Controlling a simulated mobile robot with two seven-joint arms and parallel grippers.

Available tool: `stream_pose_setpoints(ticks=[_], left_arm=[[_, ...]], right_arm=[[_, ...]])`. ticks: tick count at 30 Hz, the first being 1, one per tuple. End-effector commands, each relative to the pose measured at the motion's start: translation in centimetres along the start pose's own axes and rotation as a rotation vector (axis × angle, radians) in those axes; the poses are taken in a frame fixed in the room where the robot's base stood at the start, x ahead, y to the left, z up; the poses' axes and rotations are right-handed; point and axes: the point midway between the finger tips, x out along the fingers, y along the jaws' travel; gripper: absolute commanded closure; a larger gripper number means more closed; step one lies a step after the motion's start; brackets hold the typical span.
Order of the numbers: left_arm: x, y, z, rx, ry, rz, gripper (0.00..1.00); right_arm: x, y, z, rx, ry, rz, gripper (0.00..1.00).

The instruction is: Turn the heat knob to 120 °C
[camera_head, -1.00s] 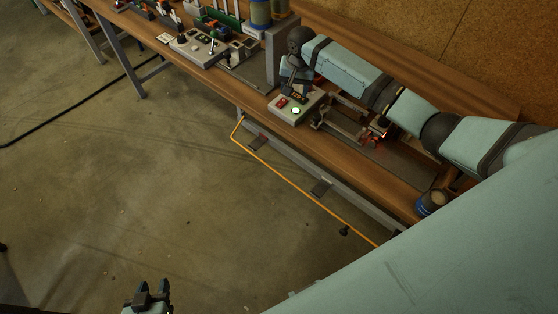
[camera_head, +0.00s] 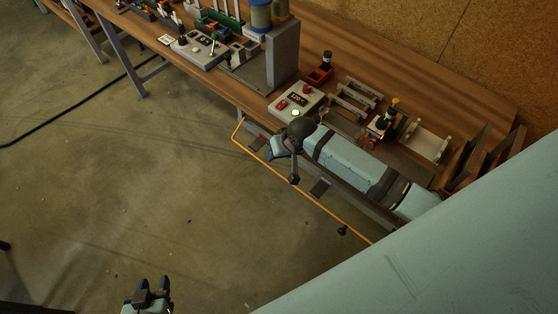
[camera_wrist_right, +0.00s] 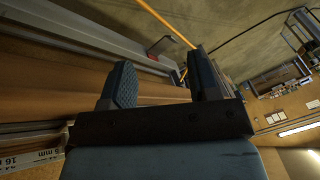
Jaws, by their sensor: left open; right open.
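A pale control box (camera_head: 296,103) sits near the bench's front edge in the head view. It has a small lit orange display (camera_head: 296,98), a red switch (camera_head: 282,104), a glowing green-white button (camera_head: 295,112) and a red knob-like part (camera_head: 307,88) at its back corner. I cannot read a temperature or tell for sure which control is the heat knob. My right arm lies in front of the box along the bench's front edge. My right gripper (camera_wrist_right: 162,82) is open and empty in the right wrist view. My left gripper (camera_head: 153,286) is open and empty over the floor.
The wooden bench (camera_head: 345,60) runs diagonally. A grey column machine (camera_head: 283,55) stands left of the box. Metal brackets (camera_head: 355,97) and a small red stand (camera_head: 320,74) lie behind and right of it. An orange line (camera_head: 262,162) runs below the front edge.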

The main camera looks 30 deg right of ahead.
Motion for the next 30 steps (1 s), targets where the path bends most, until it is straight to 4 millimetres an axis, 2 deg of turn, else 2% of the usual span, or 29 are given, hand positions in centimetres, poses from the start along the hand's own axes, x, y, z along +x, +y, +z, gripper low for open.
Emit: stream_pose_setpoints(ticks=[3,9,28,30], left_arm=[[-0.3,0.0,-0.4,0.0,0.0,0.0,0.57],[-0.4,0.0,-0.6,0.0,0.0,0.0,0.57],[-0.4,0.0,-0.5,-0.001,-0.001,0.0,0.57],[-0.4,0.1,-0.6,-0.001,-0.003,0.004,0.57]], right_arm=[[0.0,-0.6,1.8,-0.034,0.037,-0.027,0.44],[-0.1,-1.0,3.1,-0.066,0.079,-0.047,0.44],[0.0,-1.0,3.2,-0.072,0.086,-0.05,0.44],[0.1,-1.2,4.0,-0.083,0.096,-0.056,0.44]])
